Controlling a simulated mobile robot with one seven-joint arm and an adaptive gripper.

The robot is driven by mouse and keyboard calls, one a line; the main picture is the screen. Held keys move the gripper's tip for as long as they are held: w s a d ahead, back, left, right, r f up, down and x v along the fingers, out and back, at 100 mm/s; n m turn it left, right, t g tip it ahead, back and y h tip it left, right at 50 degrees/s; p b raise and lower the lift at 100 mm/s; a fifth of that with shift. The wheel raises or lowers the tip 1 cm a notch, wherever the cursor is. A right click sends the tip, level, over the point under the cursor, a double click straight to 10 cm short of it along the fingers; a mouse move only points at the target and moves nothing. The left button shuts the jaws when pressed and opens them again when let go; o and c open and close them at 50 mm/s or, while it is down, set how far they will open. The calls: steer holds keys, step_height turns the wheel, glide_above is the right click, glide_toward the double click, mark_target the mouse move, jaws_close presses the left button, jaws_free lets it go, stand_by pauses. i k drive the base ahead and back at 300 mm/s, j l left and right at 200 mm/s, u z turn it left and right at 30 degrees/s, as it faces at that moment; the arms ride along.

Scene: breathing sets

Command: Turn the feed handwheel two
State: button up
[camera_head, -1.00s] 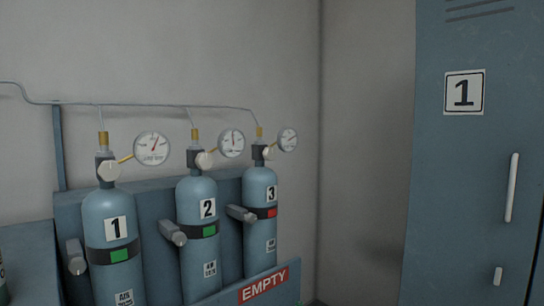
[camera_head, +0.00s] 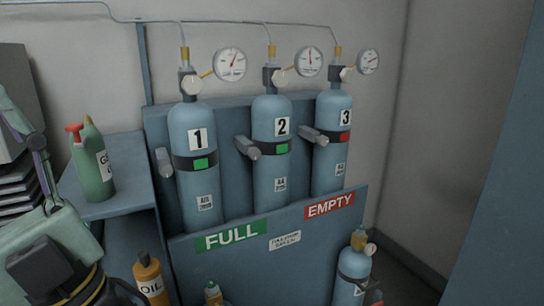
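Cylinder 2 (camera_head: 272,172) stands upright in the rack, between cylinder 1 (camera_head: 197,175) and cylinder 3 (camera_head: 332,160). A round pale handwheel (camera_head: 276,79) sits on the valve at its top, below a brass fitting. A round gauge (camera_head: 309,61) stands to its right, its needle pointing roughly up. Cylinders 1 and 2 carry green tags, and cylinder 3 a red one. Cylinder 1 has a similar handwheel (camera_head: 191,84), as does cylinder 3 (camera_head: 346,74). No writing on the handwheels can be made out. My gripper is not in view.
The rack front (camera_head: 240,262) has FULL and EMPTY signs. Small cylinders (camera_head: 353,273) stand low in front. A green bottle (camera_head: 92,168) is on a side shelf (camera_head: 120,200); an orange oil bottle (camera_head: 149,278) is below. Strapped equipment (camera_head: 60,245) fills the lower left.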

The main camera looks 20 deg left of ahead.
mark_target(280, 79)
steer(key=i+j+u, duration=0.2)
steer(key=i, duration=0.25)
steer(key=i+j+u, duration=0.15)
steer(key=i, duration=0.3)
